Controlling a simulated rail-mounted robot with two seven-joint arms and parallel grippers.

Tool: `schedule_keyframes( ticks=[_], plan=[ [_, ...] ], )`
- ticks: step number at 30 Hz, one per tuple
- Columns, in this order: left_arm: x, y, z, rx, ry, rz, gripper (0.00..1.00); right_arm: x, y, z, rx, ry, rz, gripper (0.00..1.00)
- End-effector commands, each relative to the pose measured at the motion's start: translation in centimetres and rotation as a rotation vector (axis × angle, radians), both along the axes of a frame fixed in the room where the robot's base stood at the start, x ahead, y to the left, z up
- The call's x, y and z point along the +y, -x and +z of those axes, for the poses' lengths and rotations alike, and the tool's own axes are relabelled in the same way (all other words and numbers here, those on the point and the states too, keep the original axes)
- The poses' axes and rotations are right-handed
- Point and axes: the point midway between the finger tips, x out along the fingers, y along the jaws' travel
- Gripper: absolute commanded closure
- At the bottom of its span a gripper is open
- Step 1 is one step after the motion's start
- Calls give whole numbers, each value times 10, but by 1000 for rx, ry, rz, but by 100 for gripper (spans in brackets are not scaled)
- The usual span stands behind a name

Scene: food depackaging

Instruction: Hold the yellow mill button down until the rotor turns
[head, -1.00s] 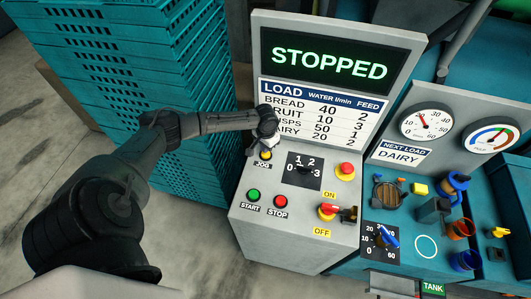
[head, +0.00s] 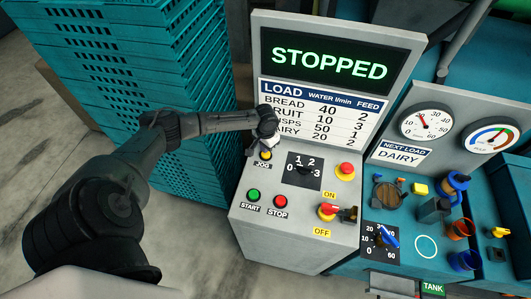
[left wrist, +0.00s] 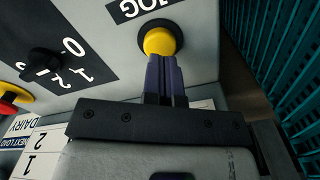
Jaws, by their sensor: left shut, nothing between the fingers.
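The yellow button (head: 266,155), labelled JOG, sits at the upper left of the grey control panel (head: 240,205). It also shows at the top of the left wrist view (left wrist: 160,40). My left gripper (head: 268,146) is shut and empty, with its fingertips (left wrist: 163,58) at the near edge of the button. They overlap the button in the picture; I cannot tell whether they press it. The display (head: 328,62) reads STOPPED in green. The rotor cannot be made out. My right gripper is not in view.
The selector knob (head: 304,171), green START button (head: 254,195), red STOP button (head: 280,201) and red emergency button (head: 345,171) share the panel. Stacked teal crates (head: 130,90) stand close on the left. Gauges (head: 425,121) and small containers (head: 461,229) are at right.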

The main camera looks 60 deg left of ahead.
Motion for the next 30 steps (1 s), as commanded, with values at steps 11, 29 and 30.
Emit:
schedule_keyframes(
  ticks=[11,29,30],
  plan=[
    [0,0,0,0,0,0,100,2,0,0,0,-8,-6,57],
    [0,0,-11,1,0,1,100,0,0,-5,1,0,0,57],
    [0,0,-12,1,0,1,100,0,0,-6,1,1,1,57]
  ],
)
